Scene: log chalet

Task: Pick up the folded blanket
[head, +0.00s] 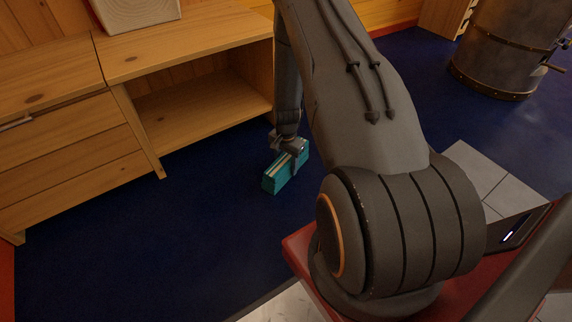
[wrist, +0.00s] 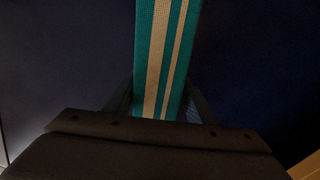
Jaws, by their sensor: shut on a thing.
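The folded blanket (head: 281,174) is a narrow teal block with cream stripes along its top. In the head view it is over the dark blue floor in front of the wooden cabinet; I cannot tell whether it touches the floor. My gripper (head: 292,156) comes down on it from above and is shut across its narrow width. In the wrist view the striped blanket (wrist: 165,60) runs up from between the fingers of my gripper (wrist: 160,105). The fingers are partly hidden by the dark gripper body.
A wooden cabinet (head: 65,150) with drawers and an open shelf (head: 200,108) stands behind and to the left. A pale box (head: 135,10) sits on top. A metal barrel-like stove (head: 510,45) stands at the back right. The blue carpet (head: 130,235) at the front left is clear.

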